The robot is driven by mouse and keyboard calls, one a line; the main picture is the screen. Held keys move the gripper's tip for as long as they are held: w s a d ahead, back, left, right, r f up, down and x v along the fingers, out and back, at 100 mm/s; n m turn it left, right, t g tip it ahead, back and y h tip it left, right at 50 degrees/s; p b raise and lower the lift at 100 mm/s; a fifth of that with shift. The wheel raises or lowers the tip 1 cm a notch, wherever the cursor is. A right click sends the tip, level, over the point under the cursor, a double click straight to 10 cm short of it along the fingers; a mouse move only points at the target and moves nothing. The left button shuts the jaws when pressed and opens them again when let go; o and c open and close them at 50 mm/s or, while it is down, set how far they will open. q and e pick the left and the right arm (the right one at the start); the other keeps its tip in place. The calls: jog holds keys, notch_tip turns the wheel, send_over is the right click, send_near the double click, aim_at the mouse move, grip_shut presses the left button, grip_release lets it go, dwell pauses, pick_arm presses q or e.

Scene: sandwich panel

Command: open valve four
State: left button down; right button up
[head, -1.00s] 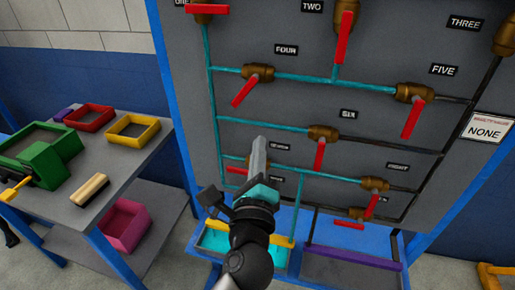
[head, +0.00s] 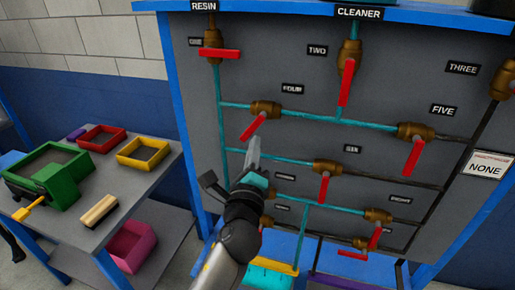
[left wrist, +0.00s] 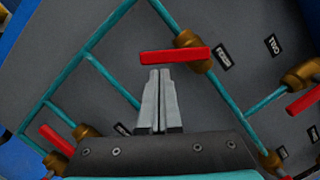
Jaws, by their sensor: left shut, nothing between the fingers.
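Valve four has a brass body (head: 265,109) on a teal pipe, with the label FOUR above it. Its red handle (head: 253,126) slants down and left, across the pipe's line. In the left wrist view the red handle (left wrist: 174,56) lies just beyond the fingertips, with the brass body (left wrist: 193,66) behind it. My left gripper (head: 254,146) is shut and empty, its tips just below the handle in the head view. In the left wrist view the fingers (left wrist: 159,74) stand close together. Whether they touch the handle I cannot tell. My right gripper is not in view.
Valve two (head: 350,55), valve five (head: 412,132) and valve six (head: 326,167) sit nearby on the grey panel, each with a red handle. A table with a green box (head: 50,180), a red tray (head: 101,139) and a yellow tray (head: 143,153) stands at left.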

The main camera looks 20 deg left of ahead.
aim_at(243, 135)
pick_arm(q)
jog(key=shift+a+m+h+p, duration=0.3)
jog(key=shift+a+m, duration=0.15)
jog(key=shift+m, duration=0.55)
jog(key=a+m, duration=0.1)
jog(key=m, duration=0.1)
jog(key=a+r+m+t+h+p, duration=0.1)
jog(key=m, duration=0.2)
jog(key=shift+r, duration=0.1)
jog(key=shift+w+a+r+m+h+p, duration=0.1)
jog(key=shift+a+r+m+h+p, duration=0.3)
jog(key=shift+m, duration=0.75)
jog(key=shift+s+a+r+m+h+p, duration=0.2)
jog(key=shift+m+h+p, duration=0.3)
jog(key=shift+m, duration=0.6)
jog(key=shift+w+a+r+m+h+p, duration=0.25)
jog(key=shift+r+m+h+p, duration=0.2)
jog(key=shift+m, duration=0.7)
jog(key=shift+f, duration=0.1)
